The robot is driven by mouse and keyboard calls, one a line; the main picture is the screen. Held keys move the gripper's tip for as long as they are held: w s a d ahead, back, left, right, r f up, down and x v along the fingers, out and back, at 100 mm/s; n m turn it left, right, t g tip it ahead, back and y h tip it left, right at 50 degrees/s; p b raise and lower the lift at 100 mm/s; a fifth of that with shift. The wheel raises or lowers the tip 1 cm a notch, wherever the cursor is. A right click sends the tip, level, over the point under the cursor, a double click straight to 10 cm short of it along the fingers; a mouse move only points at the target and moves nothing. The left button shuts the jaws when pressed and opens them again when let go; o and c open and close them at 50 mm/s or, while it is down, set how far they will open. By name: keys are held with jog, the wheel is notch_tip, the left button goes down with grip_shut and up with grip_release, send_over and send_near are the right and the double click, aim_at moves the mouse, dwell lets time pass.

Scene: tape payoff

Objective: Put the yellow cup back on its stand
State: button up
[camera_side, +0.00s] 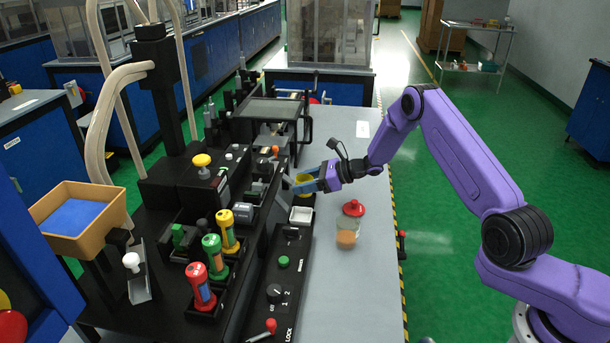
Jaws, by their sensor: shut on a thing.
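My gripper (305,181) reaches in from the right, over the right edge of the black machine. Its blue-grey fingers are shut on the yellow cup (304,178), which shows only in part between them. The fingers hide much of the cup, so its base and exact tilt are unclear. I cannot tell whether the cup touches anything beneath it, and I cannot pick out its stand for sure. A small white square tray (301,215) sits just below the gripper in the picture.
A clear jar with orange contents (347,237) and a red-knobbed lid (353,208) stand on the grey table (350,290). Red, green and yellow handled canisters (201,286) stand upright on the machine at left. A tan bin (80,210) is at far left. The table's front is clear.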

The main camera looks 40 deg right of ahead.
jog(key=shift+f, duration=0.75)
jog(key=shift+f, duration=0.65)
dwell(1.0)
jog(key=o, duration=0.7)
jog(key=shift+o, duration=0.2)
jog(key=shift+d, duration=0.1)
jog(key=shift+v, duration=5.45)
jog(key=shift+f, duration=0.1)
